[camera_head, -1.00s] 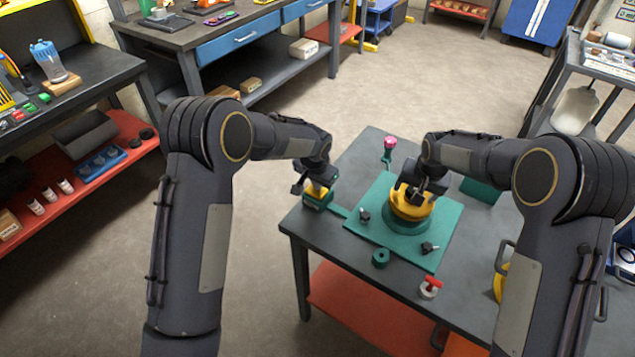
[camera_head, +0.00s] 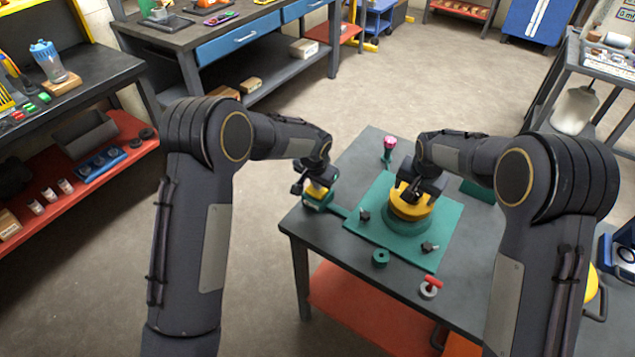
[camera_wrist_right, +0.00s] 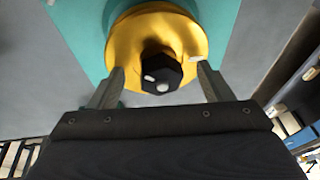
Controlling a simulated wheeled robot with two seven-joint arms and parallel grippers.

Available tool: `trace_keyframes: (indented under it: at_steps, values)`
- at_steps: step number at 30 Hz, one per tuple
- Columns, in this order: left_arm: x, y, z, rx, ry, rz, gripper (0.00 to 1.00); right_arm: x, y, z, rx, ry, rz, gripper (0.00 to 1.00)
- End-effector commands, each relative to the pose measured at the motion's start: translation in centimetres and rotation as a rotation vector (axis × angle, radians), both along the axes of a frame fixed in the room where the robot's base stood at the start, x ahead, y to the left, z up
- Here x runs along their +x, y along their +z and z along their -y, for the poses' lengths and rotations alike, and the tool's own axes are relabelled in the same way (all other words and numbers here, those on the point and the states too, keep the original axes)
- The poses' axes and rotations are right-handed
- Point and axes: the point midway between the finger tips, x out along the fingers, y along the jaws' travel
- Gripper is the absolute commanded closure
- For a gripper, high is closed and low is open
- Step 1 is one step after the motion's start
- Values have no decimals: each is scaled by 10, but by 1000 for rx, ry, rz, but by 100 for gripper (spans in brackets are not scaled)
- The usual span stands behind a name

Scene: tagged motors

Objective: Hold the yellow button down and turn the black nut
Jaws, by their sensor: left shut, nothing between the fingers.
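The black nut (camera_wrist_right: 161,72) sits on the yellow round hub (camera_wrist_right: 190,38), which stands on a green base (camera_head: 407,222) on the table. My right gripper (camera_wrist_right: 160,70) is open, with one finger on each side of the nut and a gap to it on both sides. In the head view the right gripper covers the nut. My left gripper (camera_head: 314,186) is shut and empty, its tips down at the yellow button (camera_head: 319,191) on a small green box (camera_head: 318,204). It hides part of the button, so I cannot tell how far the button is pressed.
A green mat (camera_head: 440,222) lies on the dark table (camera_head: 340,250). Around the hub are small black knobs (camera_head: 429,247), a green ring (camera_head: 380,258), a red-handled piece (camera_head: 429,287) and a pink-topped green post (camera_head: 389,148). The table's front left corner is clear.

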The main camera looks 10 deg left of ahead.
Motion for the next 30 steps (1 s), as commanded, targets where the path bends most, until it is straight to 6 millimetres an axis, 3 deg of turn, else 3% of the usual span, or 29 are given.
trace_keyframes:
  at_steps: [8, 30]
  values:
    - [-1, 0, 0, 1, 0, -4, 100, 0, 0, 0, 0, 2, 0, 27]
    - [0, 60, 0, 0, 0, 1, 100, 0, 0, 0, -1, 2, 0, 27]
